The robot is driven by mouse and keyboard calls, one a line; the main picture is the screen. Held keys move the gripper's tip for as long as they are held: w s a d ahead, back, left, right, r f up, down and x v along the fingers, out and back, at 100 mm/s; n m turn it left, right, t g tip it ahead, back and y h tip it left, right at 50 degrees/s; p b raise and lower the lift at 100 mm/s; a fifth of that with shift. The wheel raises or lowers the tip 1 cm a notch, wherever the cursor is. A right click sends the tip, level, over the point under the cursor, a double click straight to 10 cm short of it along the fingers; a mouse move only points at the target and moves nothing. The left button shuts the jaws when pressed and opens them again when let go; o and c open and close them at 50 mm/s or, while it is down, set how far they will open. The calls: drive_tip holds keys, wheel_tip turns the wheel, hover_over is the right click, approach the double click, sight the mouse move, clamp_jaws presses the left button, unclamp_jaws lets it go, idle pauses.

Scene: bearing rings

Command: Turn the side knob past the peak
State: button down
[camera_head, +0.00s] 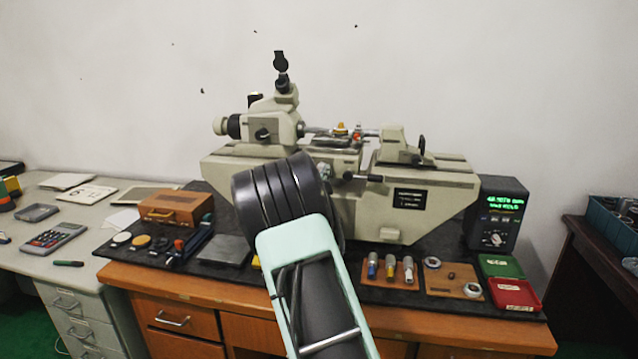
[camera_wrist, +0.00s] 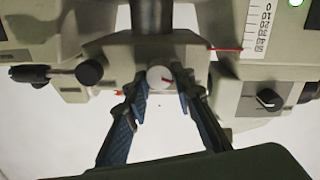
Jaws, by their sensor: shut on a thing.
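The machine (camera_head: 440,185), a pale grey measuring bench with a microscope head, stands on the black mat. In the wrist view, where it appears upside down, a small round whitish knob (camera_wrist: 160,77) with a red mark sits between my fingertips. My gripper (camera_wrist: 160,84) is shut on this knob, with one blue-black finger on each side. In the head view my arm covers the gripper and the machine's front left. A display box (camera_head: 495,215) with green text and a dial stands right of the machine; its text is too small to read surely.
A black-tipped lever (camera_wrist: 90,71) projects left of my fingers in the wrist view, and a dark knob (camera_wrist: 268,98) is to the right. Several small cylinders, a wooden tray (camera_head: 440,282), a green tray (camera_head: 500,264) and a red tray (camera_head: 515,306) stand at the front right.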

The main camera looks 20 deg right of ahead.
drive_tip(key=shift+s+d+f+m+t+y+b, duration=0.1)
drive_tip(key=shift+m+t+y+b, duration=0.05)
drive_tip(key=shift+m+b, duration=4.6)
drive_tip(key=shift+w+d+f+m+t+y+b, duration=0.1)
drive_tip(key=shift+m+b, duration=3.55)
drive_tip(key=shift+m, duration=2.2)
drive_tip(key=shift+s+f+m+t+y+b, duration=0.1)
drive_tip(key=shift+m+t+y+b, duration=0.05)
drive_tip(key=shift+m+b, duration=4.6)
drive_tip(key=shift+r+m+p, duration=0.1)
drive_tip(key=shift+m+p, duration=0.4)
drive_tip(key=shift+m, duration=0.25)
drive_tip(key=c, duration=1.6)
unclamp_jaws()
